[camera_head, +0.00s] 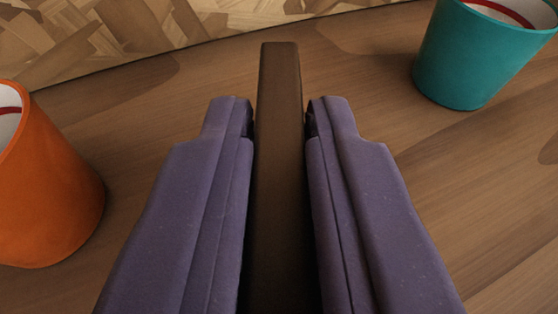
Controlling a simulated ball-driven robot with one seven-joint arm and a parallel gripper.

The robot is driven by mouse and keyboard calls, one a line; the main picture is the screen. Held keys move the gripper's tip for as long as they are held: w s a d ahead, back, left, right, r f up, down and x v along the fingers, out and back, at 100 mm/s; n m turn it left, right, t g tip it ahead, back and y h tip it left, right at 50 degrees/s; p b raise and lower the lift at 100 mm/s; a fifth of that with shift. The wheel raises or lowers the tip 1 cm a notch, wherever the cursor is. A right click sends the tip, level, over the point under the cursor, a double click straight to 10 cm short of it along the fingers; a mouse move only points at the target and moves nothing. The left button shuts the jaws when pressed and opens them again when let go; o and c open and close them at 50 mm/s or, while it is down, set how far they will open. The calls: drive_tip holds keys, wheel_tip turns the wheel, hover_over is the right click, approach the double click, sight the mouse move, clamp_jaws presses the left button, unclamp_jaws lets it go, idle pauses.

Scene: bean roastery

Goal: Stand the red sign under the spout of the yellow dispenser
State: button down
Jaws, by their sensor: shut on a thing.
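My gripper (279,125) has two purple fingers, shut on a dark brown bar (279,70). The bar is long and narrow, runs up between the fingers and sticks out past their tips. It looks brown, and I cannot tell if it is the sign or a part of it. Its near end is hidden at the bottom edge. No red sign face is in view. The yellow dispenser and its spout are not in view.
An orange container (50,190) with a white inside stands on the wooden surface (370,90) at left, cut by the edge. A teal container (470,60) stands at upper right. Bare wood lies between them. A patterned wood area (110,35) lies beyond the surface's far edge.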

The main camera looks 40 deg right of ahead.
drive_tip(key=c, duration=1.1)
unclamp_jaws()
drive_tip(key=shift+s+a+r, duration=0.1)
drive_tip(key=shift+s+r, duration=0.05)
drive_tip(key=shift+r, duration=0.05)
drive_tip(key=p+v, duration=0.2)
drive_tip(key=v, duration=0.9)
drive_tip(key=shift+s+p, duration=0.3)
drive_tip(key=shift+p, duration=0.05)
drive_tip(key=shift+a, duration=0.2)
